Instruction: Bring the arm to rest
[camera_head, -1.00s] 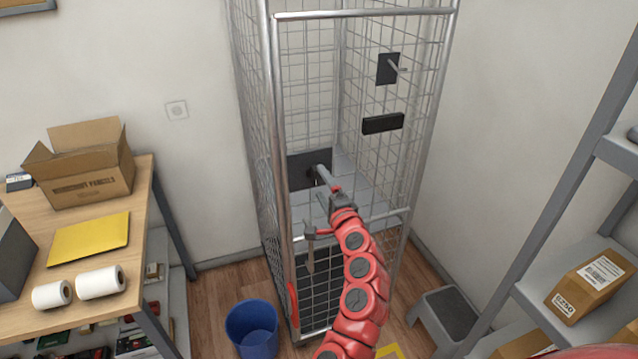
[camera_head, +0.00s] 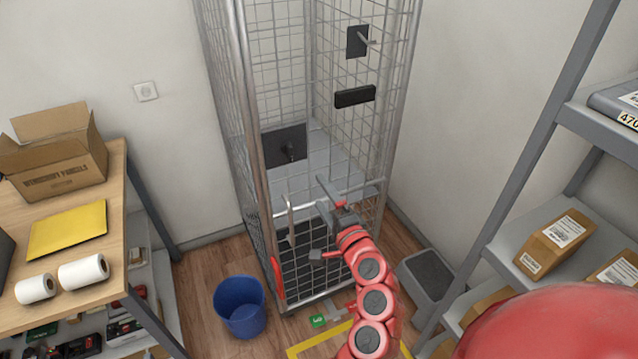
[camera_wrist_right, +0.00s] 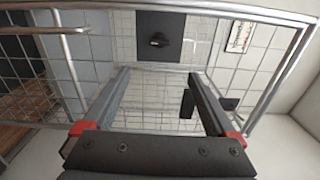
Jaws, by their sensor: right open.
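My right arm (camera_head: 370,285), red and jointed, reaches up from the bottom of the head view to the front of a tall wire cage (camera_head: 246,130). Its grey gripper (camera_head: 306,210) is at the cage's front opening, by the low front bar. In the right wrist view the gripper (camera_wrist_right: 160,75) has its two dark fingers wide apart, with nothing between them. Cage mesh and a dark plate (camera_wrist_right: 160,38) show beyond the fingers. My left gripper is in neither view.
A blue bin (camera_head: 240,308) and a grey step stool (camera_head: 428,280) stand on the floor by the cage. A table with an open carton (camera_head: 60,165) is at the left. Grey shelving with parcels (camera_head: 555,245) is close on the right.

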